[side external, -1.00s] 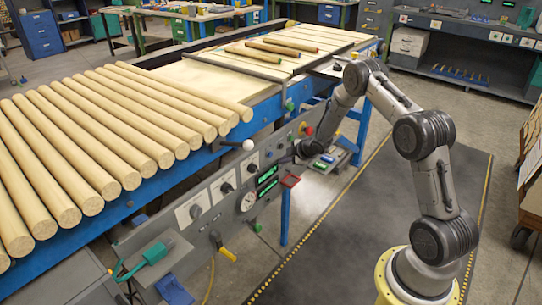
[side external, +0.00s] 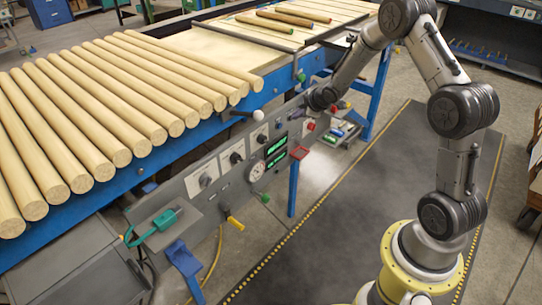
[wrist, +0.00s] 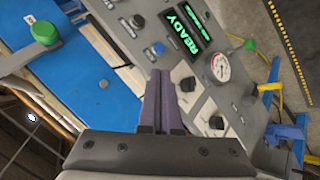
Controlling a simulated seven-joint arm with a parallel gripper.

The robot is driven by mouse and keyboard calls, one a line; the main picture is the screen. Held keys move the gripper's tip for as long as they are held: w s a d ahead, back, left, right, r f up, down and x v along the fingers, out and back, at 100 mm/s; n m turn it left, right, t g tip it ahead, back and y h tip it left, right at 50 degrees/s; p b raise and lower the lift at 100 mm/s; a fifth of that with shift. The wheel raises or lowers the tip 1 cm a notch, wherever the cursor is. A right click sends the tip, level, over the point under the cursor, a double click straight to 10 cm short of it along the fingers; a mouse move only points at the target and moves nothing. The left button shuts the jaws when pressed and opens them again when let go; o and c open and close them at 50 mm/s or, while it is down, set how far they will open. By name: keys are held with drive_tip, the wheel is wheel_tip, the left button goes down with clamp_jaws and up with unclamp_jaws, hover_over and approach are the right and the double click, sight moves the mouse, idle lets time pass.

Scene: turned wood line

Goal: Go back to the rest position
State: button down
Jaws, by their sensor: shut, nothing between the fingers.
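My gripper (wrist: 160,102) is shut and empty. In the wrist view its two dark fingers lie together in front of the grey control panel (wrist: 138,38). In the side external view my arm is bent over, with its hand close to the upper right part of the panel (side external: 205,181). The fingertips are too small there to tell whether they touch it. A green display (wrist: 183,28) reads READY in the wrist view.
The panel carries black knobs, a round gauge (side external: 259,171), a red button and a yellow-handled lever (side external: 235,223). Several turned wooden rods (side external: 110,110) lie on the blue-framed line to the left. The dark floor mat (side external: 350,210) is clear.

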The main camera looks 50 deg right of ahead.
drive_tip(key=s+a+r+m+g, duration=0.1)
drive_tip(key=s+a+r+m, duration=0.1)
drive_tip(key=s+a+r, duration=0.55)
drive_tip(key=s+a+r+m, duration=0.3)
drive_tip(key=s+a+r, duration=0.1)
drive_tip(key=r, duration=0.6)
drive_tip(key=s+a+r+m+y, duration=0.1)
drive_tip(key=s+a, duration=0.4)
drive_tip(key=s, duration=0.6)
drive_tip(key=s+a+r+m+g+y, duration=0.1)
drive_tip(key=s+a+m, duration=0.1)
drive_tip(key=s+a, duration=0.4)
drive_tip(key=s, duration=0.5)
drive_tip(key=shift+s+a+r+g+y, duration=0.15)
drive_tip(key=shift+a+r+g+y, duration=0.05)
drive_tip(key=shift+a+g+y, duration=0.1)
